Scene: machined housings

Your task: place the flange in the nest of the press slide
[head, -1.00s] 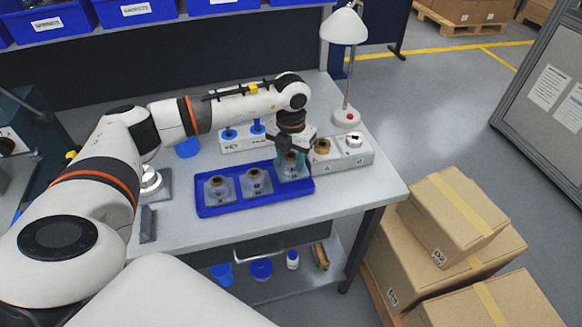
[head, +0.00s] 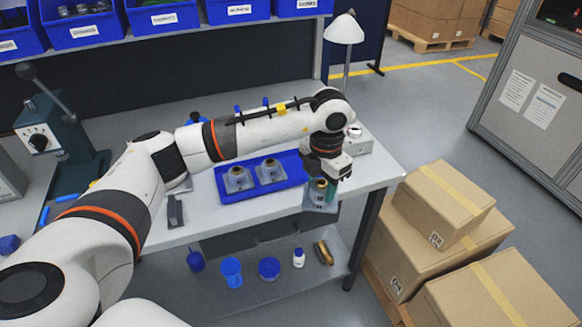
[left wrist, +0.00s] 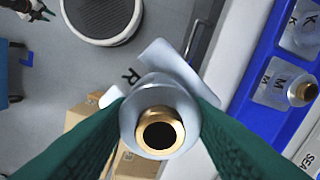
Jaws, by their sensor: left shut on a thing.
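My left gripper (head: 321,187) is shut on a flange (head: 319,202) and holds it in the air by the table's front right edge. In the left wrist view the held flange (left wrist: 153,112) shows a brass-coloured bore, a grey body and a plate marked R, between the green fingers. Two similar flanges (head: 238,179) (head: 270,171) stand in the blue tray (head: 232,199). A dark green press (head: 58,135) with a lever stands at the far left of the table. I cannot make out its slide's nest; my left arm covers part of that area.
A grey block (head: 355,142) and a white lamp (head: 344,30) stand behind the gripper. A dark grey stand (head: 175,211) is left of the tray. Cardboard boxes (head: 443,205) are stacked right of the table. Blue bins (head: 85,24) line the back shelf.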

